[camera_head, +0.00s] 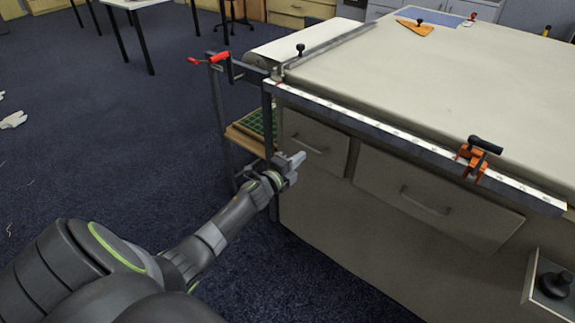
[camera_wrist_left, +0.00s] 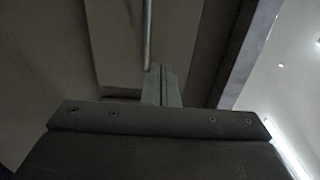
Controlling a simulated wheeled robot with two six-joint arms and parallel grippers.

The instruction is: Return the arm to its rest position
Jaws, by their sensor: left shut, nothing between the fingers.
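My left arm comes in from the lower left in the head view. Its gripper (camera_head: 293,160) is shut and empty, in front of the table's left drawer (camera_head: 316,142) and below the tabletop edge. I cannot tell whether it touches the drawer front. In the left wrist view the shut fingers (camera_wrist_left: 162,85) stand upright in the middle, with a dim panel behind them. My right gripper is not in view.
The long table (camera_head: 440,85) has a metal rail (camera_head: 400,143) along its front edge, with an orange clamp (camera_head: 474,158) on it. A second drawer (camera_head: 430,200) is to the right. Dark blue carpet (camera_head: 100,150) lies open on the left.

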